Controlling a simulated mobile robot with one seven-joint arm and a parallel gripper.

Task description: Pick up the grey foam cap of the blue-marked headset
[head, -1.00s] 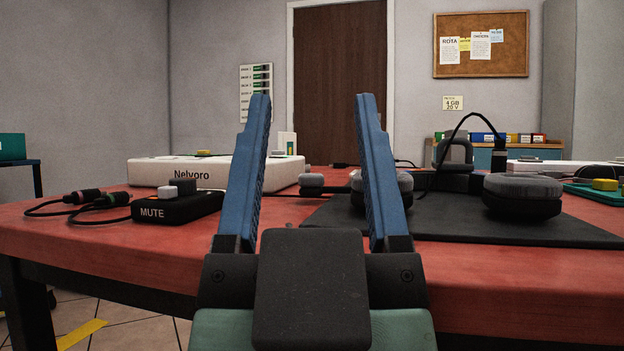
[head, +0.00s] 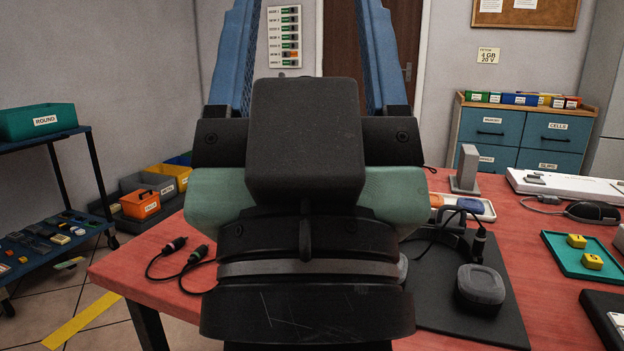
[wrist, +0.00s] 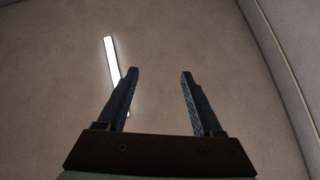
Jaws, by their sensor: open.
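A dark headset with grey ear pads lies on a black mat (head: 505,325) at the right of the red table in the head view. One grey ear pad (head: 481,284) shows clearly, and a thin boom with a dark tip (head: 480,233) stands beside it. My arm hides the rest of the headset. I cannot make out a blue mark or tell which part is the grey foam cap. My gripper (head: 308,22) is open and empty, raised high and away from the headset. In the wrist view its two fingers (wrist: 160,74) stand apart against the ceiling.
Two cable plugs (head: 186,250) lie at the table's left. A white tray (head: 484,212), a grey stand (head: 466,170), a mouse (head: 592,212) and a green tray (head: 570,262) are at the right. A blue trolley (head: 80,150) stands left of the table.

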